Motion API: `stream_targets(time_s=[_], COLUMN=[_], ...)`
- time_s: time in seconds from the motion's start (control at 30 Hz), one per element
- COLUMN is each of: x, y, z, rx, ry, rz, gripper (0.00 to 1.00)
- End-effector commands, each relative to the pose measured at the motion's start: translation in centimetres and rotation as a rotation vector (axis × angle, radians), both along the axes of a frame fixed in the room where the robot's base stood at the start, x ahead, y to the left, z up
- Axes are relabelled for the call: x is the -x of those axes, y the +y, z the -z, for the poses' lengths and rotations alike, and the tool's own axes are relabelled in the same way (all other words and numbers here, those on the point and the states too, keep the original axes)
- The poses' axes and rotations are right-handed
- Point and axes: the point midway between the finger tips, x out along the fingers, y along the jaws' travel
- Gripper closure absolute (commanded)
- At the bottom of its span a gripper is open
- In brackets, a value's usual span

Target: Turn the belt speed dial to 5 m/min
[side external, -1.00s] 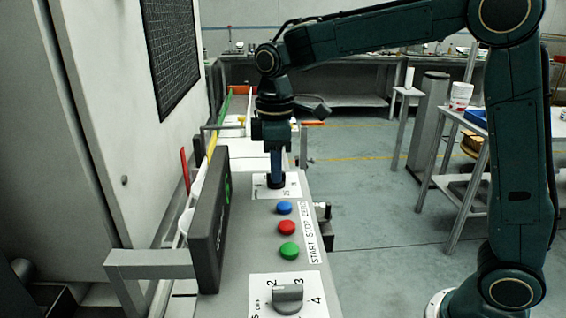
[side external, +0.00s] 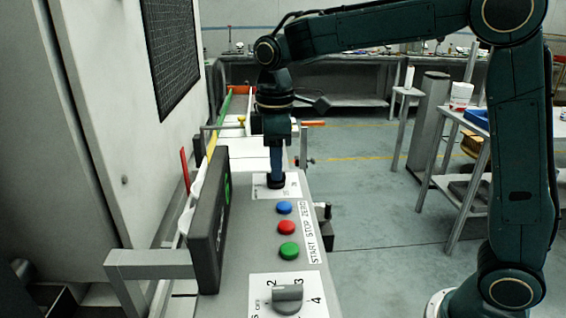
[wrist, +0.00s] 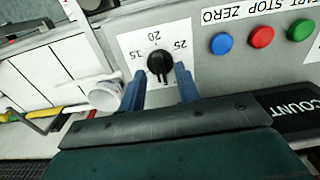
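The dial (wrist: 160,66) is a black knob on a white plate (wrist: 125,42) in the wrist view, with the numbers 15, 20 and 25 showing. The rest of its scale is hidden behind my gripper, and its exact setting is hard to read. My gripper (wrist: 160,72) has its blue fingers on either side of the knob, with a small gap showing on each side. It is open. In the side external view my gripper (side external: 276,182) points down over the far plate of the panel and largely hides the dial.
Blue (side external: 284,208), red (side external: 286,228) and green (side external: 289,250) buttons sit nearer on the panel, labelled START STOP ZERO. A grey knob (side external: 288,298) numbered 2, 3, 4 is at the front. A dark display box (side external: 208,225) stands along the panel's left edge.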

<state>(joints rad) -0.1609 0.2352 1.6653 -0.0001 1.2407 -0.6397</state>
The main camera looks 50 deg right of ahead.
Motion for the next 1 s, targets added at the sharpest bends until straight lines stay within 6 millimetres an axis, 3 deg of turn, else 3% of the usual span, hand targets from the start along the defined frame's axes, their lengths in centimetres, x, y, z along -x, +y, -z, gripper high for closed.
stream_targets(time_s=[0.6,1.0], x=[0.0,0.0], y=[0.0,0.0], z=[-8.7,-10.9], rx=[-0.001,0.000], ry=[-0.004,0.000], rz=[-0.001,-0.001], gripper=[0.67,0.67])
